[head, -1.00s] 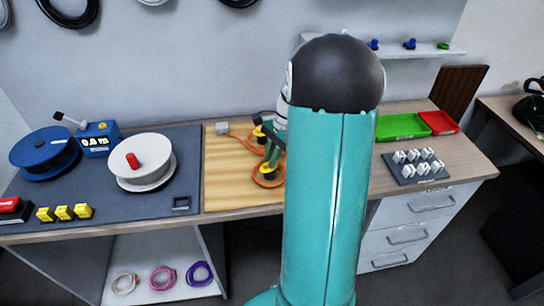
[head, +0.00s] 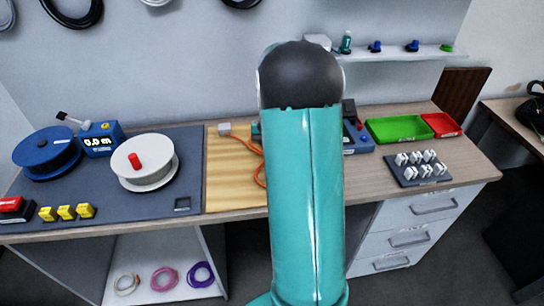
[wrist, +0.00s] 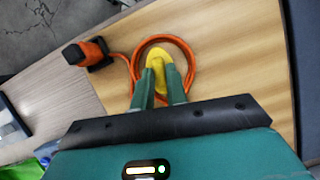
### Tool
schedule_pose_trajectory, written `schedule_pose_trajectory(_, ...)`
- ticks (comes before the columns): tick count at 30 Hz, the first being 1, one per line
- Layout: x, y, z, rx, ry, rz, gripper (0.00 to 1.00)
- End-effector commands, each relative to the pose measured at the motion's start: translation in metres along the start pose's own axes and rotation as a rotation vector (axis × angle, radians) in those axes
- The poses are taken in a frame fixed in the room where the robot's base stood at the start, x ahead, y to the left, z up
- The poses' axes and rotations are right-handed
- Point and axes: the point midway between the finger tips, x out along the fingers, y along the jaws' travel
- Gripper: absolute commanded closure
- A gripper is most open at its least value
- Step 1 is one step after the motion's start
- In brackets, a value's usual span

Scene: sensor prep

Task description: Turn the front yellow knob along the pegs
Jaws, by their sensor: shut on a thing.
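The yellow knob (wrist: 158,56) shows in the wrist view on the wooden board (wrist: 215,45), inside a loop of orange cable (wrist: 193,58). My gripper (wrist: 161,74) has its two green fingers on either side of the knob and is shut on it. The knob's long shape points up and slightly left in this view. In the head view my arm hides the gripper, both yellow knobs and any pegs. Only part of the orange cable (head: 240,137) and the left part of the board (head: 228,185) show there.
An orange and black block (wrist: 90,53) stands near the board's edge in the wrist view, joined to the cable. In the head view, a white spool (head: 145,165) stands left of the board. A green tray (head: 398,129) and a rack of white pieces (head: 418,168) lie right.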

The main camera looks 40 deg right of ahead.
Motion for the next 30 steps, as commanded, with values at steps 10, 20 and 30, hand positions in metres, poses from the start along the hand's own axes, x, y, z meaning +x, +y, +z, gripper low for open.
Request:
schedule_pose_trajectory(10, -0.0006, -0.0013, -0.0006, -0.147, 0.003, 0.062, 1.0)
schedule_pose_trajectory(20, -0.0007, -0.0011, -0.0006, -0.176, 0.004, 0.074, 1.0)
schedule_pose_trajectory(30, -0.0006, -0.0012, -0.0005, -0.175, 0.004, 0.073, 0.64)
